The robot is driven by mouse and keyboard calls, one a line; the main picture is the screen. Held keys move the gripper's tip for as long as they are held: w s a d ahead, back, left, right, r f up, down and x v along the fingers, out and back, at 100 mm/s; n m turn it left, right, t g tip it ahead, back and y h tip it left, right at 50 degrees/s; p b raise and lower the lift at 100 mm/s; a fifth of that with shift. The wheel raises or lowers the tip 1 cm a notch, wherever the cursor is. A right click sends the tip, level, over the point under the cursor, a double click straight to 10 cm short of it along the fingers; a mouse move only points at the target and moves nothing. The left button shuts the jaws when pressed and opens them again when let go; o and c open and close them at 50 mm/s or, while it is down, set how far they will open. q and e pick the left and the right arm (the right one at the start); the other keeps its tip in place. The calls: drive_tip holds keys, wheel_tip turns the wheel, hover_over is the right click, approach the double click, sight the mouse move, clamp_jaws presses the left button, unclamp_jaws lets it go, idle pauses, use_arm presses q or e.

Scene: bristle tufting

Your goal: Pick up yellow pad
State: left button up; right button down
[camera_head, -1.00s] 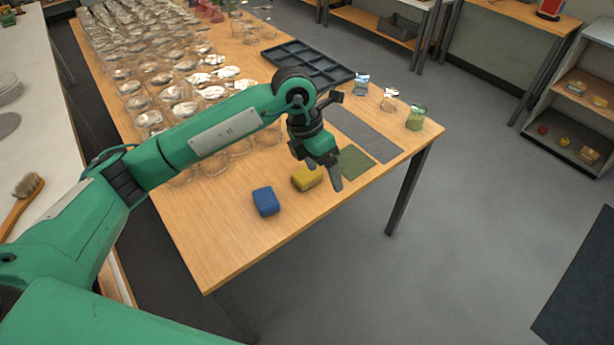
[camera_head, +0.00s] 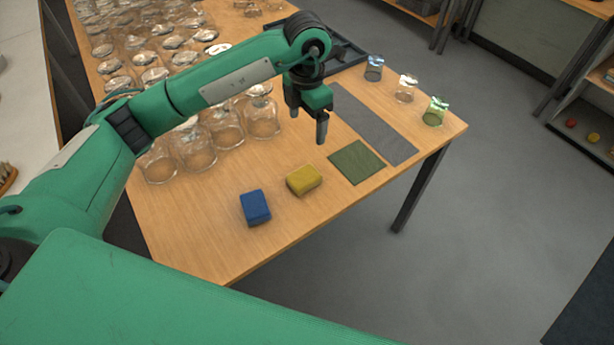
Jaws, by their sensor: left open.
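The yellow pad (camera_head: 304,180) lies flat on the wooden table near its front edge. A blue pad (camera_head: 255,208) lies to its left, and a green mat (camera_head: 356,162) lies to its right; neither touches it. My left gripper (camera_head: 308,124) is open and empty, with its fingers pointing down. In the picture it appears above and slightly behind the yellow pad, clear of it. My right gripper does not show.
Several upturned glasses (camera_head: 226,130) crowd the table behind and left of the pads. A grey mat (camera_head: 375,125), a dark tray (camera_head: 345,57) and small glasses, including a green one (camera_head: 435,112), are at the right. The table front (camera_head: 215,245) is bare.

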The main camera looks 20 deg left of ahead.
use_arm(q)
wheel_tip(320, 180, down, 6)
drive_tip(key=r+b, duration=0.1)
drive_tip(key=b, duration=0.4)
drive_tip(key=p, duration=0.1)
hover_over(304, 176)
drive_tip(key=f, duration=0.9)
drive_tip(key=shift+w+d, duration=0.25)
drive_tip(key=shift+w, duration=0.1)
drive_tip(key=f, duration=0.1)
drive_tip(key=f+p, duration=0.1)
drive_tip(key=f, duration=0.3)
drive_tip(key=shift+s+a+f, duration=0.1)
drive_tip(key=shift+s+a, duration=0.2)
drive_tip(key=shift+s, duration=0.05)
drive_tip(key=shift+c, duration=0.6)
drive_tip(key=c, duration=1)
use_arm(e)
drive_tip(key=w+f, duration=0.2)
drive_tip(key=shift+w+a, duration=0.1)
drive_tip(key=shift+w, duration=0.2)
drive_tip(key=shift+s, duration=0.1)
